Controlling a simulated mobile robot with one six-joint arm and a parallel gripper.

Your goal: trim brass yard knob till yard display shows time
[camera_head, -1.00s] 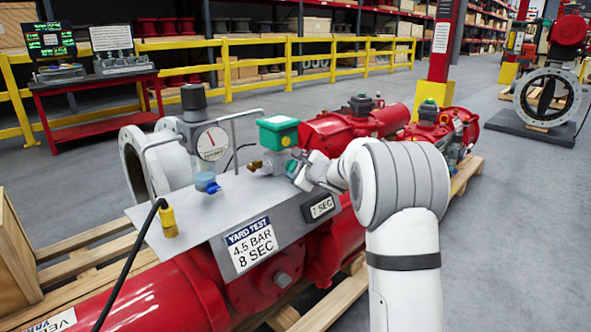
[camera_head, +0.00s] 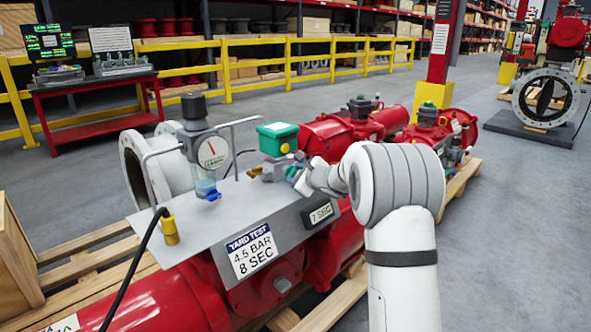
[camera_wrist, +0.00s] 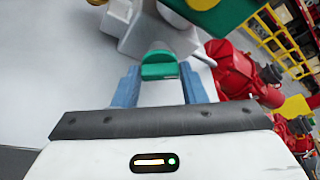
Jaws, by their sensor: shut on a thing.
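The grey panel (camera_head: 200,232) sits on the red actuator and carries a small dark display (camera_head: 319,213) that reads 7 SEC. A sign (camera_head: 252,250) on its front reads YARD TEST, 4.5 BAR, 8 SEC. A brass fitting (camera_head: 262,171) shows just left of my gripper (camera_head: 294,174), below a green-topped box (camera_head: 277,138). In the wrist view my gripper (camera_wrist: 160,84) has its two blue-grey fingers on either side of a green-faced knob (camera_wrist: 160,65), shut on it. The knob's brass part is not clear there.
A pressure gauge (camera_head: 212,152) with a blue-based bowl and bent grey pipes stand on the panel's left. A black hose with a yellow fitting (camera_head: 169,228) rises at its front left. A wooden crate (camera_head: 15,255) stands at far left. Open floor lies right.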

